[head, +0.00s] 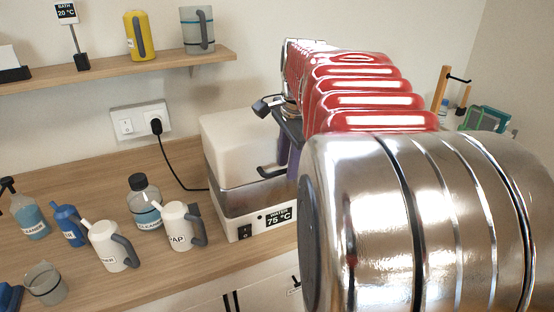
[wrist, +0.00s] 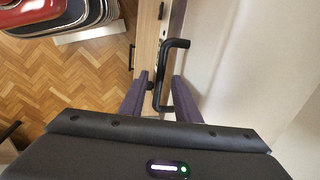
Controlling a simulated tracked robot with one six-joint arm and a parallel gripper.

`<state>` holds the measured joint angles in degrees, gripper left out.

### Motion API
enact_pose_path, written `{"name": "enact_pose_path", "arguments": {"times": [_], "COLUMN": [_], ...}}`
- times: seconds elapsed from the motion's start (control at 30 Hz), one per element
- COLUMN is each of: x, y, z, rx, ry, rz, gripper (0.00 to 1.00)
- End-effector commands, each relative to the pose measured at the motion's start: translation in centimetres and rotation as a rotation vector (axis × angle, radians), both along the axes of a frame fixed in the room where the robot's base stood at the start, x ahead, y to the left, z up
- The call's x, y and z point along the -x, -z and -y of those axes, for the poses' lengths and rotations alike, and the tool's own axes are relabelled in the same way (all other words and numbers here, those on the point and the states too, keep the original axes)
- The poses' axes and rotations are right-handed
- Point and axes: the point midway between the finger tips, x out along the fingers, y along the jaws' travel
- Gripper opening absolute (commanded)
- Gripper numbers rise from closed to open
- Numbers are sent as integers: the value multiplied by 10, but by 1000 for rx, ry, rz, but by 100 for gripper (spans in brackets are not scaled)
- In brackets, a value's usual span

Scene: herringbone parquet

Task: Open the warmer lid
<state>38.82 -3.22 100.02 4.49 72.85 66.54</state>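The warmer (head: 228,207) is a steel-bodied box on the counter, with a display reading 75 °C. Its white lid (head: 240,135) is down on the body; in the wrist view the pale lid (wrist: 235,60) fills the right side. A black bar handle (head: 271,172) sticks out at the lid's front edge, partly hidden by my arm in the head view. In the wrist view the handle (wrist: 162,85) lies between the two purple fingers of my gripper (wrist: 162,76). The fingers stand apart with gaps beside the bar, so my gripper is open around the handle.
Left of the warmer stand a cleaner bottle (head: 146,203), white jugs (head: 180,226) (head: 110,247), a blue jug (head: 69,225) and a spray bottle (head: 28,217). A black power cord (head: 173,165) runs to the wall socket. A shelf (head: 110,72) hangs above.

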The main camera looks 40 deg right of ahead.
Motion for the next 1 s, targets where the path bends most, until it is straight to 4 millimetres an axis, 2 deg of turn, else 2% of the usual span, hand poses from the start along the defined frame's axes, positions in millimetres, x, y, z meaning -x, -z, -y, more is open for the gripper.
{"name": "enact_pose_path", "arguments": {"times": [0.17,0.57,0.97,1.0], "x": [0,0,0,0], "y": [0,-1,-1,-1], "z": [0,1,1,-4], "rx": [0,0,1,2], "ry": [0,1,1,-1], "rz": [0,1,2,3], "gripper": [29,1,0,0]}}
